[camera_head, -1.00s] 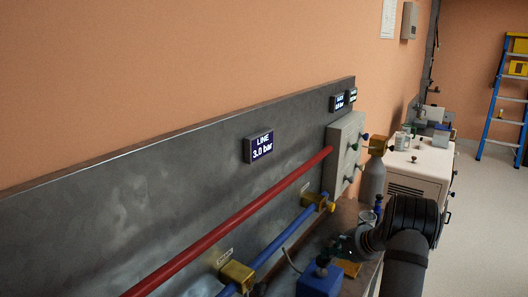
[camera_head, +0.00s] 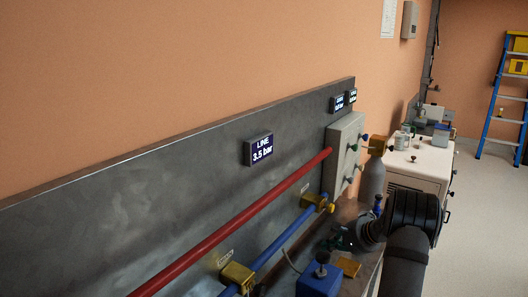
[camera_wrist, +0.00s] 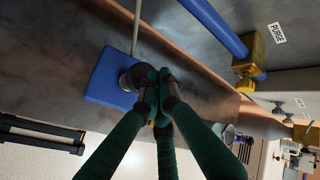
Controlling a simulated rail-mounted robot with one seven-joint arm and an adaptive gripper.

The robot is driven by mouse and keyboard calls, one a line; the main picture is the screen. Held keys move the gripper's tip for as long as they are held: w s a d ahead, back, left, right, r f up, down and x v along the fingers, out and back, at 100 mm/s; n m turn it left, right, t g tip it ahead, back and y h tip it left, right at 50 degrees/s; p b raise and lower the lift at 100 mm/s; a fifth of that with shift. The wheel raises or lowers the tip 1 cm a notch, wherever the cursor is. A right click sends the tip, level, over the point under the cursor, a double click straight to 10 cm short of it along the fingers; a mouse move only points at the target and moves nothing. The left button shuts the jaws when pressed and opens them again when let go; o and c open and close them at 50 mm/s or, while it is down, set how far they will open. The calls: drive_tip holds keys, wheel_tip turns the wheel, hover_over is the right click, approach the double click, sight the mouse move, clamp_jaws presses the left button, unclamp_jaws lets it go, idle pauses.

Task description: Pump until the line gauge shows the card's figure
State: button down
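The line gauge (camera_head: 261,149) on the grey back panel reads 3.5 bar in the head view. A blue box (camera_head: 318,282) with a black knob on top (camera_head: 323,257) stands on the bench, and I take it for the pump. In the wrist view the blue box (camera_wrist: 108,85) and its knob (camera_wrist: 131,78) lie just left of my gripper's tips. My gripper (camera_wrist: 158,90) has its dark green fingers drawn together with nothing visible between them. Whether a fingertip touches the knob is unclear. I can read no figure on any card.
A red pipe (camera_head: 240,220) and a blue pipe (camera_head: 290,240) with yellow valve bodies (camera_head: 237,276) run along the panel. Further back are a grey box (camera_head: 345,150), a gas cylinder (camera_head: 372,183) and a white cabinet (camera_head: 418,168). Open floor lies right.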

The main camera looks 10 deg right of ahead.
sight(328, 256)
wheel_tip(328, 256, up, 6)
drive_tip(key=p, duration=0.3)
idle(0.4)
drive_tip(key=c, duration=2.5)
unclamp_jaws()
